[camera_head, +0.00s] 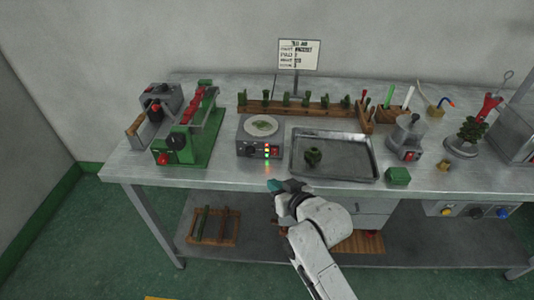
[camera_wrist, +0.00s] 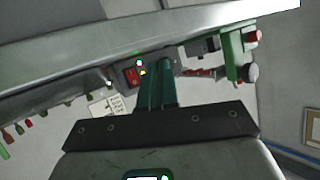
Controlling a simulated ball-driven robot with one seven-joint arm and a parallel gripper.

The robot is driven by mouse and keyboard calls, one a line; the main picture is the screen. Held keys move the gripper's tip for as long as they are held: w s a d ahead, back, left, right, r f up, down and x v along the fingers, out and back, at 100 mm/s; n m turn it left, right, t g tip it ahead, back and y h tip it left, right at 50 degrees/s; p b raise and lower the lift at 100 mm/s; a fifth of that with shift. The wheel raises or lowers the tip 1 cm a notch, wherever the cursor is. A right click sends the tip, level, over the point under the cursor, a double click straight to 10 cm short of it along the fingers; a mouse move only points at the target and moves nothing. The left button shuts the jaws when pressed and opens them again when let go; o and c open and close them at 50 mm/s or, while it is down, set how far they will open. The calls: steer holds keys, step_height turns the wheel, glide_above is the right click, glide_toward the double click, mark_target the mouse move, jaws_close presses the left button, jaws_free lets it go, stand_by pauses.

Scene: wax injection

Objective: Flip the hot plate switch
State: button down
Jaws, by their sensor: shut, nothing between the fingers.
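The hot plate (camera_head: 246,146) is a grey box on the metal bench, with a pale round plate (camera_head: 262,126) on top. Its front carries a red switch (camera_head: 275,151), a dark knob and small lit lamps. In the wrist view, which is turned over, the red switch (camera_wrist: 131,76) shows just left of my fingers, with bright lamps near it. My gripper (camera_head: 272,186) is shut and empty, in front of the bench edge and below the hot plate front. Its dark green fingers (camera_wrist: 159,72) point towards the hot plate and hide part of its front.
A green clamp-like machine (camera_head: 190,145) stands left of the hot plate. A metal tray (camera_head: 350,172) holding a dark green piece lies to the right. A wooden rack (camera_head: 318,108) of green pieces is behind. The bench front edge lies between my gripper and the hot plate.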

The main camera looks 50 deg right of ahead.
mark_target(275, 152)
steer(key=shift+d, duration=0.1)
steer(key=shift+w+d+r+b, duration=0.15)
steer(key=shift+w+d+b, duration=0.05)
steer(key=shift+w+d, duration=0.85)
steer(key=shift+w+d+r+b, duration=0.2)
steer(key=shift+w+d, duration=0.5)
steer(key=shift+d, duration=0.5)
steer(key=shift+w+d+r+b, duration=0.15)
steer(key=shift+w+d+b, duration=0.05)
steer(key=shift+w+d, duration=0.85)
steer(key=shift+d, duration=0.2)
steer(key=shift+w+d+r, duration=0.1)
steer(key=shift+d, duration=0.1)
steer(key=shift+w+d, duration=0.2)
stand_by(0.4)
steer(key=shift+s+a, duration=0.1)
steer(key=shift+s+a+p, duration=0.35)
steer(key=shift+a+p, duration=0.05)
steer(key=shift+p, duration=0.05)
stand_by(0.4)
